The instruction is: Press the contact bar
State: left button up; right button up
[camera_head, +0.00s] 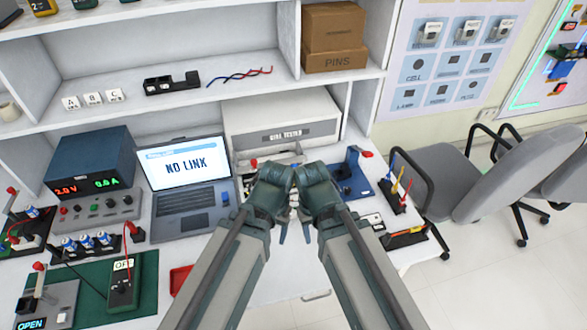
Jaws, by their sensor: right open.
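No part is labelled as the contact bar, and I cannot tell for certain which one it is. A grey unit (62,303) with a lit "OPEN" display and a red-knobbed lever (38,268) stands at the lower left. A blue fixture (349,178) with a red-tipped handle (366,154) stands right of centre, partly behind my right arm. My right gripper (307,234) is in the middle, open, apart from both units. My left gripper (281,234) is beside it. Its jaws are too small and overlapped to judge.
A laptop (190,215) reading "NO LINK", a power supply (90,165) and a meter (123,283) on a green mat (147,270) crowd the left. A chair (465,180) is at right, with open floor in front.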

aim_at(254, 166)
jog(key=k, duration=0.85)
